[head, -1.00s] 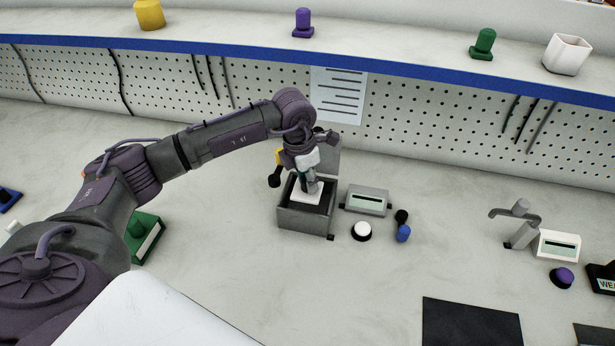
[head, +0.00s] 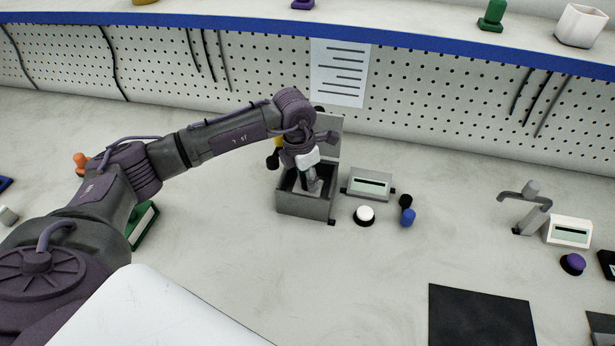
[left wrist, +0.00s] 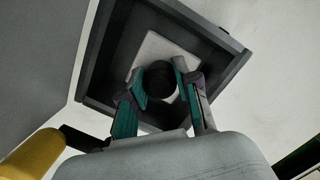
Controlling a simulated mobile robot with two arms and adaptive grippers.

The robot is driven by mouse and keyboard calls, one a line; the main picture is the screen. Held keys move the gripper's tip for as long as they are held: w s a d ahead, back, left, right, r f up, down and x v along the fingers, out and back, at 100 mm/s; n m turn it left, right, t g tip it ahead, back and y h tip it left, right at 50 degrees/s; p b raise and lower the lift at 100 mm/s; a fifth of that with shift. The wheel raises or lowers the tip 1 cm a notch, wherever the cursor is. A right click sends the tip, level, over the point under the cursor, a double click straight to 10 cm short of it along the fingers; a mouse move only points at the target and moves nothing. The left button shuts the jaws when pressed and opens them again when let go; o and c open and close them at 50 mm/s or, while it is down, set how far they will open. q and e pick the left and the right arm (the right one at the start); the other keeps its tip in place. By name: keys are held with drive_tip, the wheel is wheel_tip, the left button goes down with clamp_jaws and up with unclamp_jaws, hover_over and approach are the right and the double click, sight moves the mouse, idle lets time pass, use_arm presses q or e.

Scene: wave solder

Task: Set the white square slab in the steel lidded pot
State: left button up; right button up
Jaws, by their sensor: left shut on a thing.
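The steel lidded pot (head: 305,207) is a grey square box on the bench with its lid (head: 328,135) standing open at the back. My left gripper (head: 311,186) reaches down into it from above. In the left wrist view my left gripper (left wrist: 160,84) is shut on a dark round knob on the white square slab (left wrist: 165,45). The slab lies within the dark walls of the pot (left wrist: 215,38), slightly turned to them. In the head view the slab is mostly hidden by the gripper and front wall. Whether it touches the floor I cannot tell. My right gripper is not in view.
A grey display box (head: 370,184), a white button (head: 365,214) and a blue-capped piece (head: 407,217) stand right of the pot. A green block (head: 143,226) is partly behind my left arm. A black mat (head: 480,318) lies at front right. The bench between is clear.

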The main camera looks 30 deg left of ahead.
sight(301, 190)
use_arm(q)
drive_tip(key=shift+f+b, duration=0.45)
drive_tip(key=shift+f, duration=0.1)
drive_tip(key=o, duration=1.1)
drive_tip(key=shift+r, duration=0.15)
drive_tip(key=r, duration=0.4)
drive_tip(key=s+r, duration=0.1)
drive_tip(key=r, duration=0.2)
drive_tip(key=a+r, duration=0.1)
drive_tip(key=r, duration=0.3)
drive_tip(key=shift+s+r, duration=0.3)
drive_tip(key=shift+r, duration=0.05)
